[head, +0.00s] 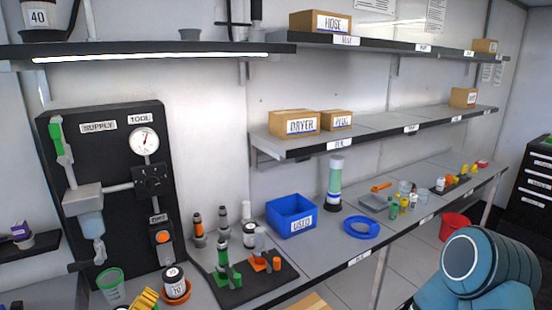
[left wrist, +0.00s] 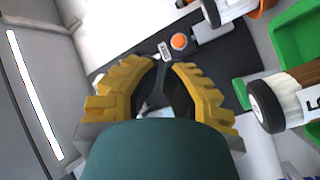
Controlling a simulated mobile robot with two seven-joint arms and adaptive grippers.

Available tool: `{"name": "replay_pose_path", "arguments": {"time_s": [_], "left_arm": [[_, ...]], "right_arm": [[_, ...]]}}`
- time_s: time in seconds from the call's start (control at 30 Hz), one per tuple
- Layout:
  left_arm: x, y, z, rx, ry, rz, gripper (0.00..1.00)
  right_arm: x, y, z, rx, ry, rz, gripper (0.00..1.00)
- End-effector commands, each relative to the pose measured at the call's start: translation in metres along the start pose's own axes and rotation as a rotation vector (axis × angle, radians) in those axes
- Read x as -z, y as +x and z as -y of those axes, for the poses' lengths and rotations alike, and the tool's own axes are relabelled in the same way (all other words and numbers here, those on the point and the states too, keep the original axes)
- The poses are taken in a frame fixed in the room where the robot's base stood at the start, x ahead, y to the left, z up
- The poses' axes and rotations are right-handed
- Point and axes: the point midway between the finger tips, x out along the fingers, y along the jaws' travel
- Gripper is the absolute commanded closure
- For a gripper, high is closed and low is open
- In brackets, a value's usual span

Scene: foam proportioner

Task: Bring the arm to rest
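My left gripper (head: 146,299) shows at the bottom edge of the head view, in front of the wall panel (head: 108,200) and beside the green-rimmed cup (head: 111,285). In the left wrist view its yellow fingers (left wrist: 164,68) stand with a narrow gap between their tips, and nothing is seen held. The orange button (left wrist: 180,41) of the dark panel shows beyond the tips. My right arm (head: 480,268) shows as a teal link at the lower right of the head view. The right gripper is out of view.
A labelled jar in an orange dish (head: 178,297) stands close right of the left gripper. A dark mat (head: 245,292) holds several bottles. A blue bin (head: 290,216) stands behind. A lit shelf (head: 150,50) hangs above the panel. A red bucket (head: 454,227) is beyond the bench.

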Motion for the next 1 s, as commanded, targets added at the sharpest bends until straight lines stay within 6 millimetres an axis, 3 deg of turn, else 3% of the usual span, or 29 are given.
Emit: {"name": "replay_pose_path", "arguments": {"time_s": [0.03, 0.27, 0.37, 0.53, 0.6, 0.73, 0.83, 1.0], "left_arm": [[-0.027, 0.004, 0.005, 0.042, 0.003, 0.073, 1.0], [-0.132, -0.007, 0.032, 0.247, 0.069, 0.408, 1.0], [-0.187, -0.028, 0.042, 0.335, 0.113, 0.612, 1.0], [-0.271, -0.088, 0.05, 0.459, 0.194, 0.998, 1.0], [-0.292, -0.113, 0.05, 0.492, 0.219, 1.126, 1.0], [-0.313, -0.145, 0.049, 0.526, 0.246, 1.284, 1.0], [-0.319, -0.157, 0.049, 0.539, 0.253, 1.337, 1.0], [-0.32, -0.158, 0.049, 0.54, 0.254, 1.345, 1.0]], "right_arm": [[0.0, 0.0, 0.0, 0.0, 0.0, -0.001, 0.53], [0.001, 0.0, 0.0, 0.0, 0.0, -0.002, 0.53], [0.0, 0.0, 0.0, 0.0, 0.0, -0.001, 0.53], [0.0, 0.0, 0.0, 0.0, 0.0, -0.001, 0.53], [0.0, 0.0, 0.0, 0.0, 0.0, -0.001, 0.53], [0.0, 0.0, 0.0, 0.0, 0.0, -0.001, 0.53], [0.0, 0.0, 0.0, 0.0, 0.0, -0.001, 0.53], [0.0, 0.0, 0.0, 0.0, -0.001, -0.001, 0.53]]}}
